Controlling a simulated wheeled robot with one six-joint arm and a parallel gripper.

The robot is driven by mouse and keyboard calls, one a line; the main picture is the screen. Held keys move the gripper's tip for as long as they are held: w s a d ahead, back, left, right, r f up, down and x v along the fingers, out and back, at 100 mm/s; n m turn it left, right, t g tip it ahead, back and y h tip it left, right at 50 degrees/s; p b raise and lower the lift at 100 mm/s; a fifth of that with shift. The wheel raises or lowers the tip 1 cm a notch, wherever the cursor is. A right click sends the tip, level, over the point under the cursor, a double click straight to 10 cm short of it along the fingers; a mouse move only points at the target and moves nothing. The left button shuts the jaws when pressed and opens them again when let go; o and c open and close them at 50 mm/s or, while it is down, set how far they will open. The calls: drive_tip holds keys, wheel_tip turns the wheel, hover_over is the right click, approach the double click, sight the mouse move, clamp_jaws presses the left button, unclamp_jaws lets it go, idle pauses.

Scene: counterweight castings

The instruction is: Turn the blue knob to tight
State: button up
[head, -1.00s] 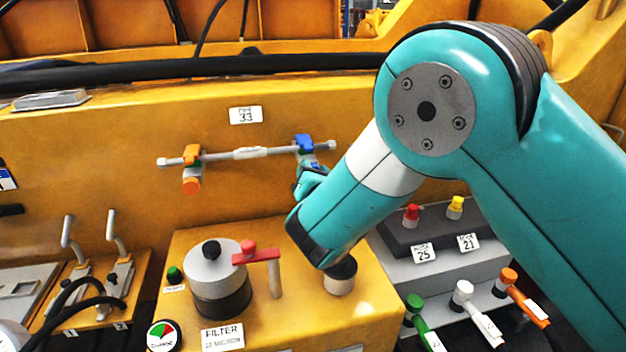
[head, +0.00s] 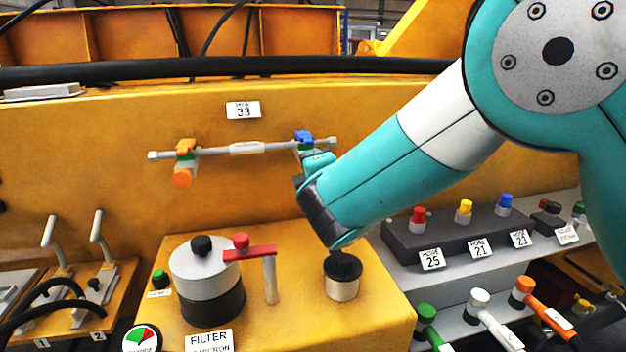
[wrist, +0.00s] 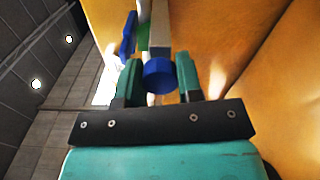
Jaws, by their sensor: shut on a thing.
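The blue knob (wrist: 158,75) is a round blue disc below the blue lever (wrist: 128,35) at the right end of a grey pipe. The lever also shows in the head view (head: 304,138). My gripper (head: 314,160) is at this valve from the right. In the wrist view its two teal fingers stand on either side of the knob, shut on it. In the head view my gripper hides the knob. I cannot read any tight mark or the knob's turn.
An orange valve (head: 184,150) sits at the pipe's left end, under label 33 (head: 243,110). Below are a filter canister (head: 206,276), a red handle (head: 250,253) and a black-topped cylinder (head: 342,278). A panel with red, yellow and blue knobs (head: 505,204) stands to the right.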

drive_tip(key=shift+m+b, duration=1.25)
drive_tip(key=shift+m, duration=0.15)
drive_tip(key=o, duration=0.9)
drive_tip(key=b+v, duration=0.5)
drive_tip(key=v, duration=1.2)
drive_tip(key=shift+s+d+r+b, duration=0.1)
drive_tip(key=shift+s+b, duration=0.15)
drive_tip(key=shift+b, duration=0.15)
